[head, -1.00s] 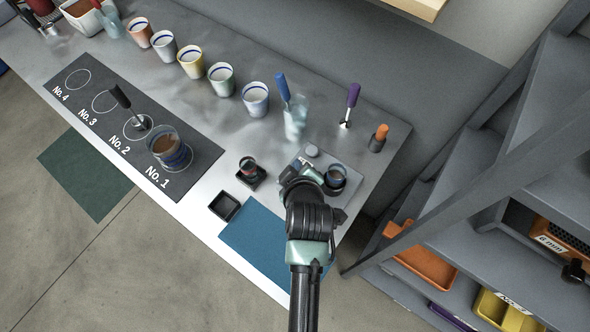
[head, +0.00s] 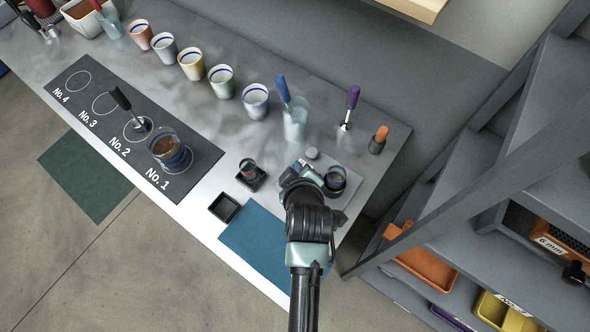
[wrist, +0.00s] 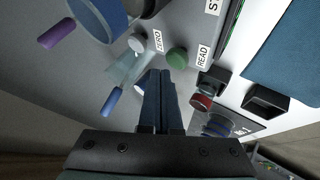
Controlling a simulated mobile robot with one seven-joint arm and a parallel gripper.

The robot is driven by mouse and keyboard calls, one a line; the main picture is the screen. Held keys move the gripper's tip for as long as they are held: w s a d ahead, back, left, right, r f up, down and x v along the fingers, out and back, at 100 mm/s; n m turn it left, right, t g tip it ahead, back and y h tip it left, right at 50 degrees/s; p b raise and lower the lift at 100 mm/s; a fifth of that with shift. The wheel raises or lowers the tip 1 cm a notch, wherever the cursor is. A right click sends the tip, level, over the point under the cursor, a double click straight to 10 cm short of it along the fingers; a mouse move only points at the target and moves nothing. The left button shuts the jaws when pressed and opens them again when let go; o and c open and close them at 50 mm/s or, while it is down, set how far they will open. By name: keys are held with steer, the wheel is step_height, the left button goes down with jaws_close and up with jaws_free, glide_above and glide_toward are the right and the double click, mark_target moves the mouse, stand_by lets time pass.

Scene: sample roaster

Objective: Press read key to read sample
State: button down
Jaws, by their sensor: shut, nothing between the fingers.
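The green read key (wrist: 177,58) sits on the grey reader (wrist: 200,25) in the wrist view, beside a white READ label (wrist: 203,56). My gripper (wrist: 160,76) is shut and empty. Its fingertips appear just left of and below the read key in the wrist view; I cannot tell if they touch it. A pale round key (wrist: 137,42) with a ZERO label is to the left. In the head view my gripper (head: 302,168) is over the reader (head: 347,200), where my arm hides the read key. A dark-filled sample cup (head: 335,179) stands on the reader.
A small black stand with a cup (head: 250,174) and an empty black tray (head: 224,207) lie left of the reader. A blue mat (head: 252,240) is in front. A glass with a blue-handled tool (head: 295,122) and a purple-handled tool (head: 351,98) stand behind.

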steer(key=shift+f, duration=0.15)
stand_by(0.7)
steer(key=shift+f, duration=0.3)
steer(key=shift+f+b, duration=0.65)
stand_by(0.6)
stand_by(0.4)
steer(key=shift+r+p, duration=1)
steer(key=shift+r, duration=0.05)
step_height(320, 180, up, 5)
steer(key=p, duration=0.5)
steer(key=shift+r, duration=0.1)
